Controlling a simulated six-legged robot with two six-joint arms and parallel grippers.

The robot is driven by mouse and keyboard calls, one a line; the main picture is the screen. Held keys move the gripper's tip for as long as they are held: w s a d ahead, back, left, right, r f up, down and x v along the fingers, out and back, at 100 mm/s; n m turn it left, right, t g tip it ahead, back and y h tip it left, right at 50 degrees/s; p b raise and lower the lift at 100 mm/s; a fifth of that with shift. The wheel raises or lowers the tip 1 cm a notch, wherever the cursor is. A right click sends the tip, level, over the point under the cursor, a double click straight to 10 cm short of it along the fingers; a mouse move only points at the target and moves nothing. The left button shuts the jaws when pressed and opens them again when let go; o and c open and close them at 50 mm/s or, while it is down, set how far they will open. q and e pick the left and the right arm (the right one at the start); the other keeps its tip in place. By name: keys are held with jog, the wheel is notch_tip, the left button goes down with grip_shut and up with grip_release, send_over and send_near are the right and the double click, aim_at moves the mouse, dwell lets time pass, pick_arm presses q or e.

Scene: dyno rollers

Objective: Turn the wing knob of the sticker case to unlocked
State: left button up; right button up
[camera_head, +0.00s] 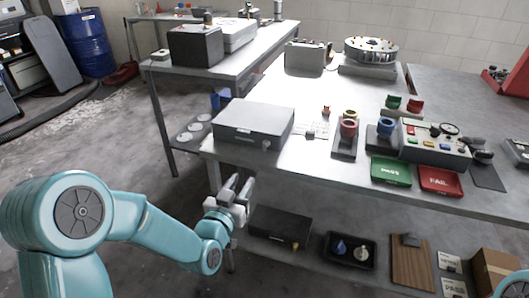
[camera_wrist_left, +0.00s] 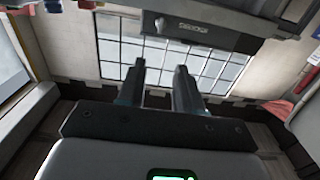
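The sticker case (camera_head: 253,118) is a grey flat box on the near left corner of the metal table. Its small knob (camera_head: 266,144) is on the front face, towards the right; its lock position is too small to tell. In the left wrist view the case front (camera_wrist_left: 215,28) crosses the top, with a label and a small round knob (camera_wrist_left: 158,22). My left gripper (camera_head: 239,181) is open and empty, in front of and below the case, fingers pointing up towards it. The fingers also show apart in the wrist view (camera_wrist_left: 161,68), not touching the knob. My right gripper is out of view.
The table edge (camera_head: 330,183) runs in front of the case. A lower shelf holds a dark box (camera_head: 280,227) and a black tray (camera_head: 349,264). A green PASS tray (camera_head: 391,171) and red FAIL tray (camera_head: 440,180) stand to the right. Open floor lies left.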

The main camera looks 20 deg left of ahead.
aim_at(264, 146)
pick_arm(q)
jog(key=w, duration=0.5)
jog(key=w+p, duration=0.1)
jog(key=w, duration=1)
jog(key=shift+w+d+f+p, duration=0.1)
jog(key=shift+d+f+p, duration=0.05)
jog(key=shift+d+p, duration=0.15)
grip_shut()
